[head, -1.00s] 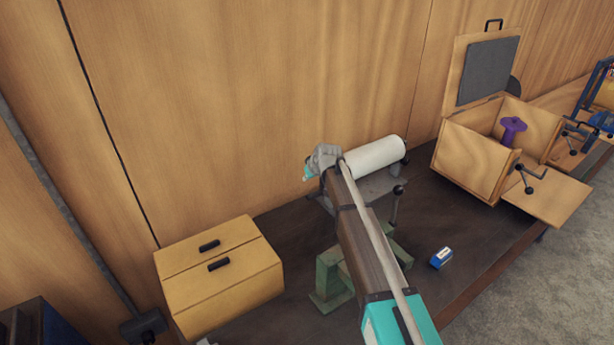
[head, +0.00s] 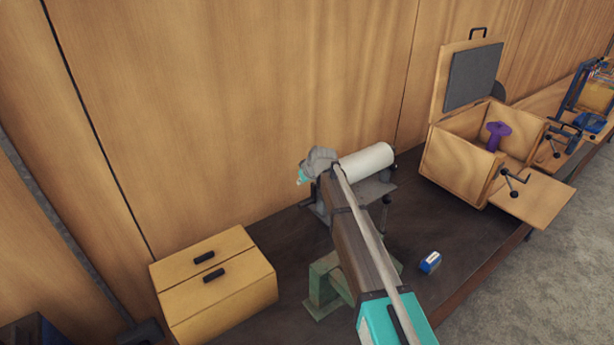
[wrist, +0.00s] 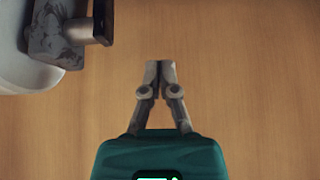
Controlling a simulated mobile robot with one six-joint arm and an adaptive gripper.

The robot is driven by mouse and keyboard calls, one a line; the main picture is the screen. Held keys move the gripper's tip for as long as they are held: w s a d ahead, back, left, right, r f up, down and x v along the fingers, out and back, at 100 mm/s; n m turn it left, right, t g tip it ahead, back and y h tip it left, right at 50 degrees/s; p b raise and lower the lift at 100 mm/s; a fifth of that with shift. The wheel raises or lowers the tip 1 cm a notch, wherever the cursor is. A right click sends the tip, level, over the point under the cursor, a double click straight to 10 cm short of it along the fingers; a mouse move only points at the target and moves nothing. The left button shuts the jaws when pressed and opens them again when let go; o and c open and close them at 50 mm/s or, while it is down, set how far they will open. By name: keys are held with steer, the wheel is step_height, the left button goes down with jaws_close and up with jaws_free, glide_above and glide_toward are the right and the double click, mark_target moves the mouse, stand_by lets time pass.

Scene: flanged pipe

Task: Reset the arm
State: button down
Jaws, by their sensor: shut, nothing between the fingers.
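My gripper (wrist: 160,68) shows in the wrist view with its fingertips together and nothing between them. It is in front of bare wood panelling. In the head view my arm reaches over the bench toward the wall, and a small teal part (head: 303,177) shows at its far end; the fingers are too small or hidden there to make out. A white cylinder (head: 367,160) lies on a grey stand just right of the arm's end. In the wrist view a pale rounded thing (wrist: 18,60) with a dark metal piece fills the upper left corner, apart from the fingers.
An open wooden box (head: 455,165) with a purple flanged piece (head: 497,133) inside stands at the right. A small blue-and-white block (head: 430,262) lies near a green stand (head: 325,285). The dark bench (head: 450,245) is partly clear.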

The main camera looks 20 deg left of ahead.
steer(key=shift+r, duration=0.1)
step_height(320, 180, up, 10)
steer(key=p, duration=1)
